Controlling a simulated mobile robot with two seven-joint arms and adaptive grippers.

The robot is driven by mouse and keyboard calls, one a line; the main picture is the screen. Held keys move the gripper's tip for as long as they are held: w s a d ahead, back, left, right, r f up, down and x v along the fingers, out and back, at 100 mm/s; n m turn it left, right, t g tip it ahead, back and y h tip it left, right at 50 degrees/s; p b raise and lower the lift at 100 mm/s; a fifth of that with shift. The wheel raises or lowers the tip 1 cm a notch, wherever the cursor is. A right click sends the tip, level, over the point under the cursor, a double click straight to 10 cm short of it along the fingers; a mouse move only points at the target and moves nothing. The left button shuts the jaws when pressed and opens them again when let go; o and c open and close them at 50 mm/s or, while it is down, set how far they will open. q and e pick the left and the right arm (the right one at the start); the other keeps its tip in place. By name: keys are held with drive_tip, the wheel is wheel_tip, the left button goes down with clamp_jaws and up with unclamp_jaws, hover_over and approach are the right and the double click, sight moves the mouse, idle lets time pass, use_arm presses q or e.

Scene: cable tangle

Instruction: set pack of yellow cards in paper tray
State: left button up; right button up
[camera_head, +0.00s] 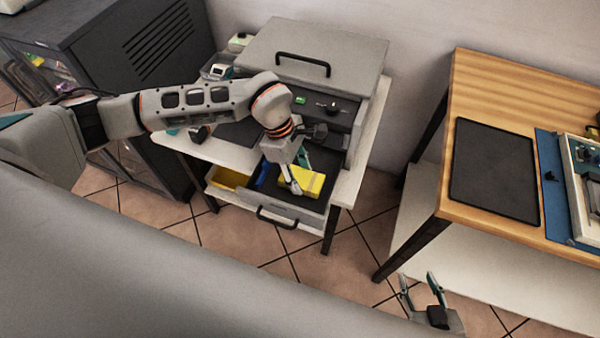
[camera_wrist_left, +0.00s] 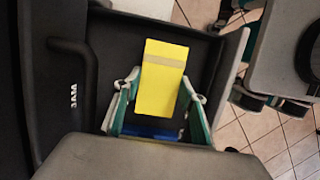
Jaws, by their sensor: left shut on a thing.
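The pack of yellow cards (camera_head: 314,183) is a bright yellow block with a paler band across it. It also shows in the left wrist view (camera_wrist_left: 160,95). My left gripper (camera_head: 294,180) is shut on it, with a finger on each side (camera_wrist_left: 160,100). The pack is over or inside the pulled-out dark tray (camera_head: 285,208), which has a grey front and a black handle. I cannot tell whether the pack touches the tray floor. My right gripper (camera_head: 420,290) is open and empty, low at the lower right, away from the tray.
The grey machine (camera_head: 325,50) with a lid handle stands behind the tray on a white table. A yellow bin (camera_head: 226,178) and a blue item (camera_head: 262,175) lie left of the pack. A wooden table (camera_head: 500,85) with a black mat (camera_head: 495,170) stands at right.

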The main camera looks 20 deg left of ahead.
use_arm(q)
drive_tip(key=shift+f, duration=0.3)
drive_tip(key=o, duration=1.2)
drive_tip(key=shift+o, duration=0.9)
drive_tip(key=shift+r, duration=0.1)
drive_tip(key=shift+w+a+r, duration=0.1)
drive_tip(key=shift+r, duration=0.2)
drive_tip(key=v, duration=0.7)
drive_tip(key=shift+w+r, duration=0.1)
drive_tip(key=shift+r, duration=0.15)
